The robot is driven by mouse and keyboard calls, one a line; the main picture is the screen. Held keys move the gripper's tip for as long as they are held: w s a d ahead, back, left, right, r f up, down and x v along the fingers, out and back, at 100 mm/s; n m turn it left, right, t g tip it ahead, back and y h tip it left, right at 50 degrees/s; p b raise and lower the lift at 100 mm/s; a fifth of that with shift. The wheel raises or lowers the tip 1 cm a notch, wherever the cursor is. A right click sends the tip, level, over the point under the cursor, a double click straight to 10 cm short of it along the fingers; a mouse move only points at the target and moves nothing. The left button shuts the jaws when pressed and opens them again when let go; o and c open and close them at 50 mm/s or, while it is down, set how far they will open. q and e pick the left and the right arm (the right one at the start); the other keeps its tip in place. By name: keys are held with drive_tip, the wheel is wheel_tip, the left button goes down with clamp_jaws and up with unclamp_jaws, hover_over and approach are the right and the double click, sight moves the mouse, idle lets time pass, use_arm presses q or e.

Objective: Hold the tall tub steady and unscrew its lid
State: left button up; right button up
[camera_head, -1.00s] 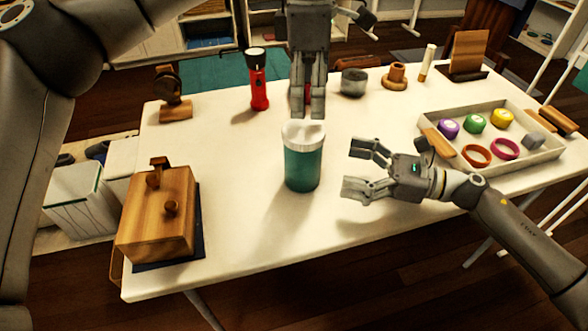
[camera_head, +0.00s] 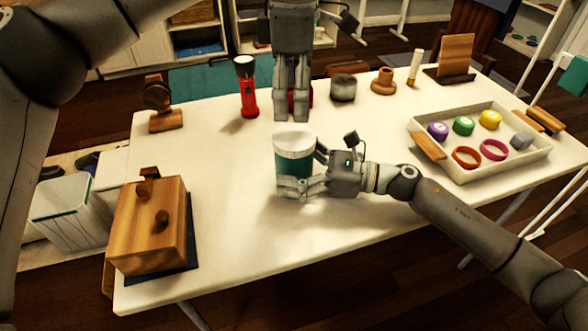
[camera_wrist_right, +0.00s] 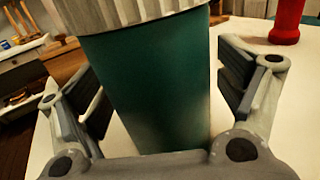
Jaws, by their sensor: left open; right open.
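The tall tub (camera_head: 294,165) stands upright on the white table, with a teal body and a ribbed white lid (camera_head: 294,142). In the right wrist view the teal body (camera_wrist_right: 150,85) fills the middle, with the lid's ribbed edge (camera_wrist_right: 125,14) above it. My right gripper (camera_head: 303,174) is open around the tub's body, one finger on each side. In the wrist view a gap shows between the body and the right-hand finger. My left gripper (camera_head: 291,116) points down, just above and behind the lid; its jaws are open, though the fingers look close together from here.
A red flashlight (camera_head: 247,90), wooden stand (camera_head: 162,108) and wooden box (camera_head: 152,228) are to the left. A grey tin (camera_head: 343,88) and wooden ring piece (camera_head: 383,82) stand behind. A tray (camera_head: 478,174) of small items is right. The table's front middle is clear.

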sight(294, 136)
drive_tip(key=c, duration=1.6)
use_arm(q)
drive_tip(key=shift+m, duration=0.3)
use_arm(e)
clamp_jaws()
use_arm(q)
drive_tip(key=m, duration=1.2)
drive_tip(key=shift+m, duration=0.4)
drive_tip(key=shift+f, duration=4)
